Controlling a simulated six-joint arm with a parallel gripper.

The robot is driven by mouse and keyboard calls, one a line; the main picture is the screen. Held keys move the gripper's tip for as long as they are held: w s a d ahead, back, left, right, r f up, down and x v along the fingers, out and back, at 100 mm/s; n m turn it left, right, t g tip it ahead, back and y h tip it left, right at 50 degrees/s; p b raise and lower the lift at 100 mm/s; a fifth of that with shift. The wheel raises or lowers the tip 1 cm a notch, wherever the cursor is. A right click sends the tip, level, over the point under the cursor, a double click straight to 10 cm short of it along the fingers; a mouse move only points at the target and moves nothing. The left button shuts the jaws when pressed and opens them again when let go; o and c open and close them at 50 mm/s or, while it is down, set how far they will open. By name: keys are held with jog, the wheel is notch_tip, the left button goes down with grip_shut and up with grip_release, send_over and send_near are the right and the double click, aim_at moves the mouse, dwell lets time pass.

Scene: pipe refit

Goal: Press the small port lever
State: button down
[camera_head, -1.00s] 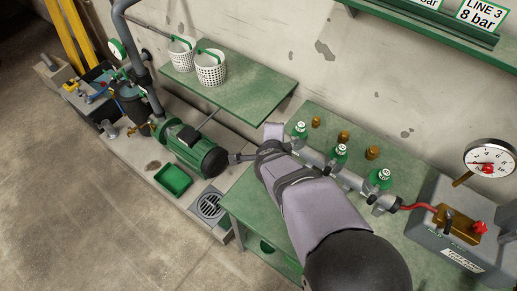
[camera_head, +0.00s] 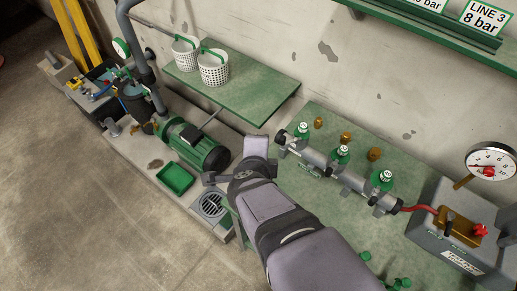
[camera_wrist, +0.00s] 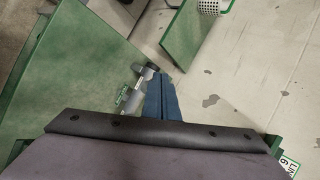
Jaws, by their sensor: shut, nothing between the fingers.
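A grey box (camera_head: 455,245) stands at the right end of the green bench. It carries a brass block (camera_head: 462,231) with a red knob (camera_head: 480,230) and a small dark upright piece (camera_head: 449,216); I cannot tell if this is the small port lever. A grey pipe (camera_head: 330,170) with several green-capped valves (camera_head: 341,153) lies along the bench. My gripper (camera_head: 208,178) is at the bench's left end, left of the pipe and far from the box. In the wrist view its blue fingers (camera_wrist: 162,80) are shut and empty, overlapping the pipe end in the picture.
A pressure gauge (camera_head: 489,160) rises from the box, and a red hose (camera_head: 418,208) joins it to the pipe. Brass fittings (camera_head: 346,138) stand behind the pipe. A green shelf (camera_head: 235,90) with white baskets and a green pump (camera_head: 190,143) are to the left.

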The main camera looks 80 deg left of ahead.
jog(key=w+d+m+t+h+b, duration=0.1)
jog(key=w+d+m+t, duration=0.15)
jog(key=w, duration=1.35)
jog(key=w+d+m+t+b, duration=0.1)
jog(key=w+d+m, duration=0.3)
jog(key=w, duration=1.2)
jog(key=s+a+m+g, duration=0.1)
jog(key=s+m+g, duration=0.4)
jog(key=s, duration=1.2)
jog(key=g, duration=0.4)
jog(key=shift+s+y, duration=0.35)
jog(key=shift+y, duration=0.05)
jog(key=shift+f, duration=0.1)
jog(key=shift+a, duration=0.1)
